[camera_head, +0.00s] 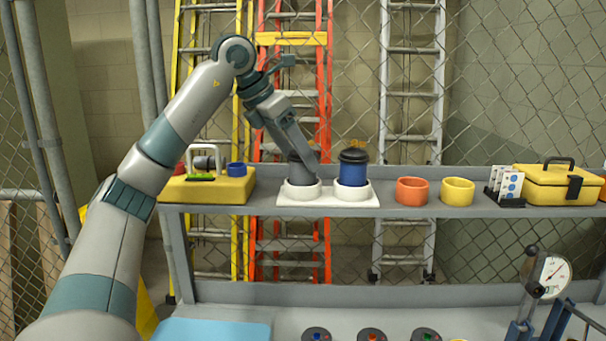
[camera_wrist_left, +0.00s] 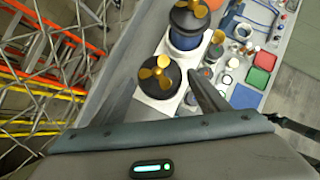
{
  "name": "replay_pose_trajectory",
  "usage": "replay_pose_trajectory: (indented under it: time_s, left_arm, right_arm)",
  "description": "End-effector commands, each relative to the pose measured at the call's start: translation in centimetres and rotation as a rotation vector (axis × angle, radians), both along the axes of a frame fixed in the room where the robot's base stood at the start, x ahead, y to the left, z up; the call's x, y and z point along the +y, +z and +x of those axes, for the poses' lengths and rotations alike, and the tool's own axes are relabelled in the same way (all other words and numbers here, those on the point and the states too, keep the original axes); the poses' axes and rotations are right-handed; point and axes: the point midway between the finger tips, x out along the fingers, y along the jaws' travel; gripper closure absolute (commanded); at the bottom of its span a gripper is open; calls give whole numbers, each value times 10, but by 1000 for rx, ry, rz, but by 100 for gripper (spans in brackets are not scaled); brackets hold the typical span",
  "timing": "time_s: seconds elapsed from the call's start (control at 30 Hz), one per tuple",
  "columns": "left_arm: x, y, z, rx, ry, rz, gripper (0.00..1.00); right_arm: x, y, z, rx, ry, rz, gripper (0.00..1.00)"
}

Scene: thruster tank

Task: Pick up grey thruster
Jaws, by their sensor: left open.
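The grey thruster (camera_head: 297,174) stands upright in the left white ring of a white two-ring holder (camera_head: 328,202) on the shelf. My left gripper (camera_head: 307,160) is at it from above in the head view and covers part of it. In the left wrist view the grey thruster (camera_wrist_left: 158,82), with a gold propeller on top, lies between the two spread fingers of my left gripper (camera_wrist_left: 163,80). The gripper is open; contact cannot be told. A blue thruster (camera_head: 354,170) with a black top stands in the right ring. My right gripper is not in view.
On the shelf (camera_head: 390,211), a yellow block with a handle (camera_head: 205,190) stands left of the holder. An orange ring (camera_head: 411,190), a yellow ring (camera_head: 457,191) and a yellow toolbox (camera_head: 556,186) stand to the right. Ladders and a wire fence are behind.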

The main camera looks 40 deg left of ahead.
Motion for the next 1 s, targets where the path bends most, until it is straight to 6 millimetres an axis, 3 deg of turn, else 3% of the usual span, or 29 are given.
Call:
replay_pose_trajectory:
  time_s: [0.3,0.77,1.0]
  left_arm:
    - [-5,-25,15,1,1,1,32]
    - [-5,-26,16,0,1,1,32]
    - [-5,-25,15,0,1,1,79]
  right_arm:
    - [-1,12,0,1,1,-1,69]
    - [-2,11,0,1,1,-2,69]
    - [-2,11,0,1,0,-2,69]
